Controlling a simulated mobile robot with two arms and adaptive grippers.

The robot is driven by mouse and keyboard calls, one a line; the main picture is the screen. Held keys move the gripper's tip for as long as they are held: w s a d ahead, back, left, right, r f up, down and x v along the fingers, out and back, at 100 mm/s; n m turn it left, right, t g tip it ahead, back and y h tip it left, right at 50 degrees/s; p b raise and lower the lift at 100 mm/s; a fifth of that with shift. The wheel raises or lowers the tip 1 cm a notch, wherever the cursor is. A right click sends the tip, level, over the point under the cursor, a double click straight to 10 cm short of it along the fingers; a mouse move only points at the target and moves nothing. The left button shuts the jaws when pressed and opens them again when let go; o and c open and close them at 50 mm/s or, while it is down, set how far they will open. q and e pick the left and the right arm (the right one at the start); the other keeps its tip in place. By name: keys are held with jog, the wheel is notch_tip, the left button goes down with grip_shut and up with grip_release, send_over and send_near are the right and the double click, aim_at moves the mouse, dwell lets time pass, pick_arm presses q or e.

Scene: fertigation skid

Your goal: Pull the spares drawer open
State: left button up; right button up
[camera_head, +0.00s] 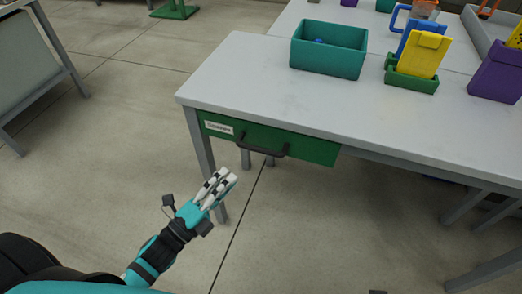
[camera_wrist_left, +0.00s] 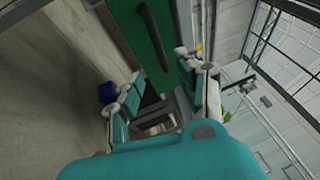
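The spares drawer has a green front (camera_head: 220,130) with a white label, set under the near edge of the grey table, and looks closed. Its dark bar handle (camera_head: 262,148) is on the front. My left gripper (camera_head: 226,177) is in front of and below the handle in the head view, apart from it. In the left wrist view the handle (camera_wrist_left: 152,35) stands beyond the fingertips against the green front (camera_wrist_left: 130,22). The left gripper's fingers (camera_wrist_left: 158,66) are spread with nothing between them. My right gripper is in neither view.
On the table (camera_head: 235,80) stand an open teal bin (camera_head: 328,62), a green holder (camera_head: 410,82) with a yellow item (camera_head: 424,54), and a purple container (camera_head: 497,75). A table leg (camera_head: 203,155) is near the gripper. The floor in front is clear.

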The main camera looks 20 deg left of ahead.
aim_at(259, 148)
pick_arm(q)
jog(key=x, duration=1.2)
jog(key=shift+f, duration=0.15)
grip_shut()
